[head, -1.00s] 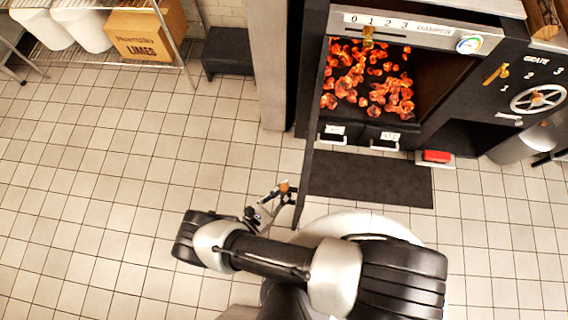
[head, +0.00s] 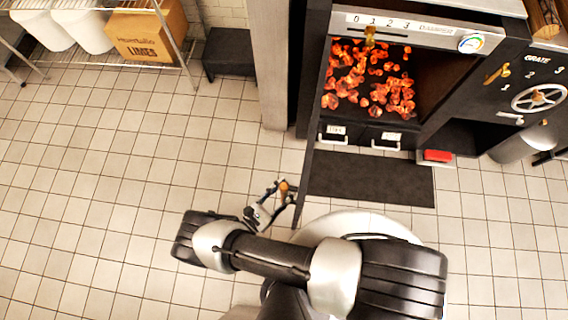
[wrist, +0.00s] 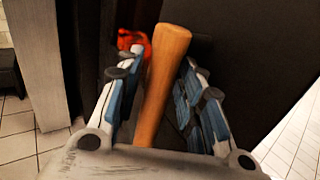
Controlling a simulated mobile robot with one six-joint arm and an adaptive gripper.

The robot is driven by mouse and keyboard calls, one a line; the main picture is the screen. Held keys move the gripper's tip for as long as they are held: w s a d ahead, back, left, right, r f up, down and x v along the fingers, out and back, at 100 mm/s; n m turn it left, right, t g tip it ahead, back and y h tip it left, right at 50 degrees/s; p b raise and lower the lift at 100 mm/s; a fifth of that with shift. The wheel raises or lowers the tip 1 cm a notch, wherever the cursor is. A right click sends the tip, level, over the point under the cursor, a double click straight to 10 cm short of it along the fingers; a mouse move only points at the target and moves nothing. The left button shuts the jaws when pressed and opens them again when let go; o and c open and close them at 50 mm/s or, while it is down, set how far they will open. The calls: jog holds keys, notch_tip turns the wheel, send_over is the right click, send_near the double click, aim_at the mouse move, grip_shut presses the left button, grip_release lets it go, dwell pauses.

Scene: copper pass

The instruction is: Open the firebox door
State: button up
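The firebox door (head: 308,165) stands wide open, swung out toward me and seen nearly edge-on as a dark strip at the left of the oven. In the wrist view its dark panel (wrist: 262,50) fills the right side. Its wooden handle (wrist: 165,75) stands between my fingers; its end (head: 284,187) also shows in the head view. My gripper (head: 279,189) is at the door's outer end. In the wrist view the gripper (wrist: 160,68) is open, with gaps on both sides of the handle. Glowing coals (head: 375,85) show inside the firebox.
Two labelled drawers (head: 358,140) sit under the firebox. A dark mat (head: 375,182) lies on the floor before it, with a red pedal (head: 437,156) to the right. A dark step (head: 229,52) and wire shelf (head: 150,62) stand at the back left. The tiled floor at left is clear.

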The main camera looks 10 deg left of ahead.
jog(key=v, duration=1.2)
dwell(0.4)
